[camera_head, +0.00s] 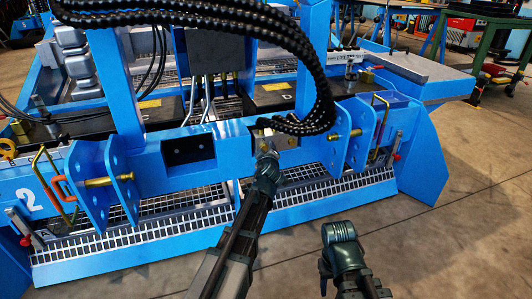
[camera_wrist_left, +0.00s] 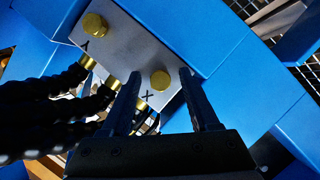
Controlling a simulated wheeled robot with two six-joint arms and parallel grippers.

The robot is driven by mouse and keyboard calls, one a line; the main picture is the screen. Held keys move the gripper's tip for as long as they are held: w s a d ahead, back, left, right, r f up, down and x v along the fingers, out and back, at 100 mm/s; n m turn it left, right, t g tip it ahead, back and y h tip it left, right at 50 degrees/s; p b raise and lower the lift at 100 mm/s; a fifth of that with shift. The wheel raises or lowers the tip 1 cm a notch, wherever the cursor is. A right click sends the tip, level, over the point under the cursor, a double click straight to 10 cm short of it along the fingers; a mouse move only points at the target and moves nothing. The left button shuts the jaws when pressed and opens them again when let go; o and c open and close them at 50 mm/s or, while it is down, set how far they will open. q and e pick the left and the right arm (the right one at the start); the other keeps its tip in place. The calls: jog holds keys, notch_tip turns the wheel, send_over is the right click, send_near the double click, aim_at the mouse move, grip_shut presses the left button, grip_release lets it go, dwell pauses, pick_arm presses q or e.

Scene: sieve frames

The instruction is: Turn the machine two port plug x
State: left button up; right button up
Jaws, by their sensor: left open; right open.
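The machine two port block is a pale metal plate (camera_wrist_left: 125,52) with two round brass plugs. The plug x (camera_wrist_left: 160,78) sits by the mark X, and the other plug (camera_wrist_left: 95,26) sits by the mark Y. My left gripper (camera_wrist_left: 160,73) is open, one finger on each side of plug x, with gaps visible; contact cannot be told. In the head view my left gripper (camera_head: 266,150) is at the block on the blue crossbeam, partly hiding it. My right gripper (camera_head: 325,268) is low at the front, away from the machine, its fingers hard to make out.
Thick black hoses (camera_head: 300,70) arch down to the block, and brass fittings (camera_wrist_left: 143,104) sit close by the left fingers. Blue brackets with brass pins (camera_head: 345,136) stand to either side. The concrete floor (camera_head: 440,240) at the right is clear.

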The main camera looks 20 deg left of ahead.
pick_arm(q)
grip_shut()
dwell(0.3)
jog(key=shift+r+m+g+y+p, duration=0.15)
jog(key=shift+m+g+y+p, duration=0.25)
jog(key=shift+m+p, duration=0.45)
jog(key=m+g+y, duration=0.1)
jog(key=m, duration=0.2)
jog(key=shift+w+d+p, duration=0.1)
jog(key=shift+p, duration=0.25)
jog(key=shift+f+m+g+y+b, duration=0.1)
jog(key=shift+m+g+y+b, duration=0.35)
jog(key=shift+m+y, duration=0.75)
jog(key=shift+f+m+g+y+b, duration=0.15)
jog(key=shift+m+g+y, duration=0.6)
jog(key=shift+m, duration=0.9)
jog(key=shift+r, duration=0.1)
